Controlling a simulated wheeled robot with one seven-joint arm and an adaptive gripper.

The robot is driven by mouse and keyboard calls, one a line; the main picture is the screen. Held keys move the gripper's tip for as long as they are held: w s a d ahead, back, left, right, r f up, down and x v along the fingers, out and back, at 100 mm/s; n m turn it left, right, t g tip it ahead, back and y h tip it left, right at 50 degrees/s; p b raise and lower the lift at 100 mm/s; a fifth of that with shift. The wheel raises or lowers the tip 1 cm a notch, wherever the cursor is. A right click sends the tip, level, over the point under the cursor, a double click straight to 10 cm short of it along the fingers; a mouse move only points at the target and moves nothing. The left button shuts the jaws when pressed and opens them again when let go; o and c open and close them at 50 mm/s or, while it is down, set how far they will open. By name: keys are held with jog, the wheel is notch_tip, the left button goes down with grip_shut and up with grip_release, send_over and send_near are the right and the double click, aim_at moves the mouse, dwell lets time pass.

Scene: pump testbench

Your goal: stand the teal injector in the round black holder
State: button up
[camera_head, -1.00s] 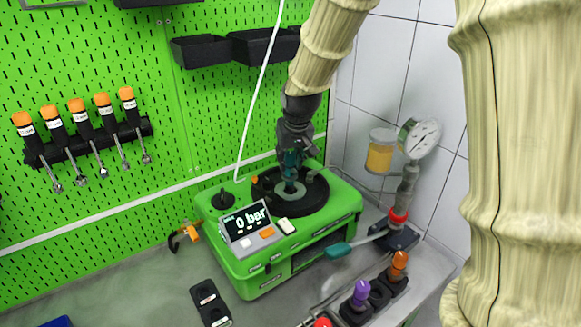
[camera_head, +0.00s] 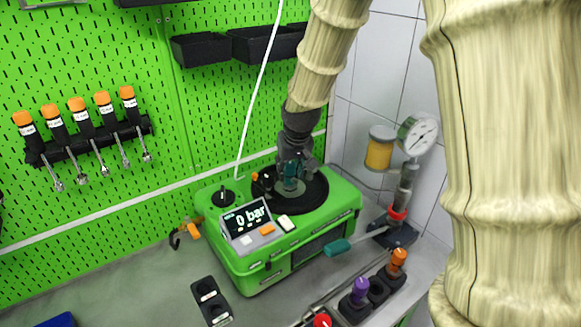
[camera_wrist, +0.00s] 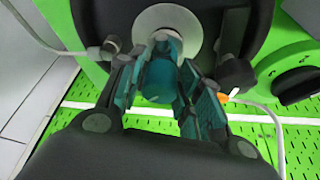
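The teal injector (camera_wrist: 158,78) stands on the pump's black round plate (camera_head: 318,190), over a pale ring, which shows best in the wrist view (camera_wrist: 168,22). In the head view the injector (camera_head: 291,184) is partly hidden by my gripper (camera_head: 291,168). My gripper's fingers (camera_wrist: 160,85) flank the injector in the wrist view. I cannot tell whether they press on it. Round black holders stand in a row at the front right of the bench; the middle one (camera_head: 377,291) looks empty.
The green pump unit (camera_head: 240,268) reads 0 bar. An orange-topped piece (camera_head: 398,260) and a purple-topped piece (camera_head: 361,291) stand in the row. A teal-handled lever (camera_head: 338,247) juts out beside the pump. A black two-well block (camera_head: 211,301) lies at the front. A gauge (camera_head: 417,135) stands at the right.

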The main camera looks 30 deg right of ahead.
jog(key=shift+o, duration=0.6)
jog(key=shift+r, duration=0.45)
jog(key=b+v, duration=0.2)
jog(key=v, duration=0.9)
jog(key=shift+r+b, duration=0.4)
jog(key=shift+s+a, duration=0.1)
